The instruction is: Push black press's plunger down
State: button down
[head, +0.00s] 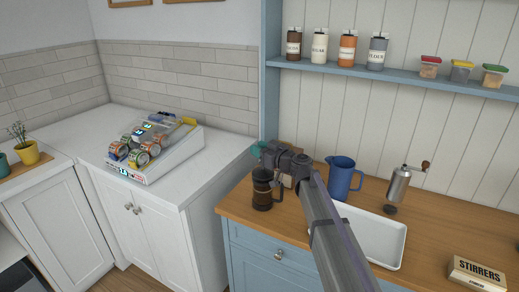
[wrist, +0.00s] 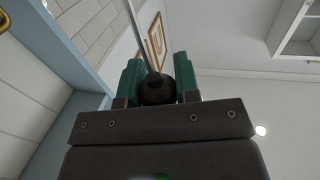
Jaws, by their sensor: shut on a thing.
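The black press (head: 262,192) stands upright on the wooden counter, near its left end in the head view. My gripper (head: 257,150) is just above the press, with its teal fingertips over the top of it. In the wrist view a dark round knob (wrist: 158,90) sits between the two teal fingers of my gripper (wrist: 159,82), and they are shut on it. The knob is the top of the press's plunger. The plunger's rod and the lid are hard to make out in the head view, so I cannot tell how far the plunger stands out.
A blue pitcher (head: 341,178), a hand grinder (head: 399,186), a white tray (head: 397,246) and a stirrers box (head: 476,274) are to the right on the counter. A brownish item partly shows behind my gripper. A shelf (head: 420,80) with jars runs above.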

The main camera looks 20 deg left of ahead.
aim_at(259, 170)
notch_tip(259, 170, down, 6)
jog(key=b, duration=0.4)
jog(key=shift+s+r+p, duration=0.1)
jog(key=shift+r+p, duration=0.15)
jog(key=shift+p, duration=0.05)
jog(key=c, duration=0.8)
grip_release()
jog(key=shift+d, duration=0.1)
jog(key=v, duration=1)
jog(key=shift+d, duration=0.3)
